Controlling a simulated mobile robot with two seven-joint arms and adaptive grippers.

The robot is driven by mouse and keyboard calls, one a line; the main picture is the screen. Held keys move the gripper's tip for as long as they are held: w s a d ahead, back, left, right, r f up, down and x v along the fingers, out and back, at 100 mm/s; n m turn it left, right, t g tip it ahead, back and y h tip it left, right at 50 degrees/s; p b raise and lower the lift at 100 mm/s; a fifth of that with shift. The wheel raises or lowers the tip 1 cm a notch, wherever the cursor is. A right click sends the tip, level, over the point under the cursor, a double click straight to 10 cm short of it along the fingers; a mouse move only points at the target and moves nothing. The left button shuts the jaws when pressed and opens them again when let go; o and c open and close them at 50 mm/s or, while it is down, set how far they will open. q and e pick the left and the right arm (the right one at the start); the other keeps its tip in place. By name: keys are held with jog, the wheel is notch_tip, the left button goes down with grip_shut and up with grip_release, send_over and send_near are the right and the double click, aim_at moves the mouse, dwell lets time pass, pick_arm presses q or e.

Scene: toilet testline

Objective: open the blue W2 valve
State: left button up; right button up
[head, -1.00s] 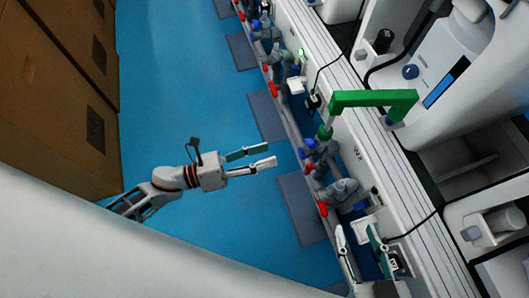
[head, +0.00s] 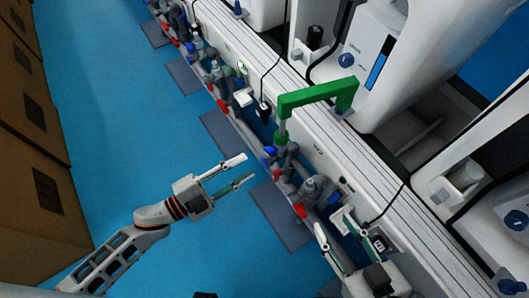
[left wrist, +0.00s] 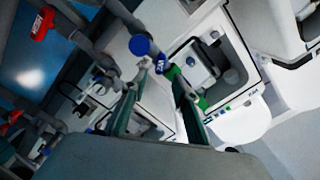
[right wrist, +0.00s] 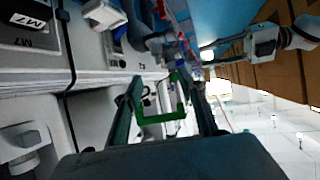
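A blue valve handle (head: 270,151) sits on the grey pipework below the green pipe, near a small wall label (head: 318,149) that is too small to read surely. It looks like the round blue handle (left wrist: 140,45) in the left wrist view, beside a blurred label. My left gripper (head: 247,168) is open and empty, its fingers pointing toward the blue handle, just short of it. In the left wrist view its fingertips (left wrist: 158,68) are spread close to the handle, apparently not around it. My right gripper (head: 335,222) is open and empty near the bench, right of the valve.
Red handles (head: 301,210) sit along the same pipe row. A green pipe (head: 318,96) arches above the bench edge. White machines (head: 395,60) stand on the bench. Brown boxes (head: 40,150) line the left side. Blue floor (head: 120,130) lies clear between, with dark grey mats (head: 280,215).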

aim_at(267, 153)
pick_arm(q)
jog(key=shift+b+x, duration=0.4)
jog(key=shift+x, duration=3.5)
grip_shut()
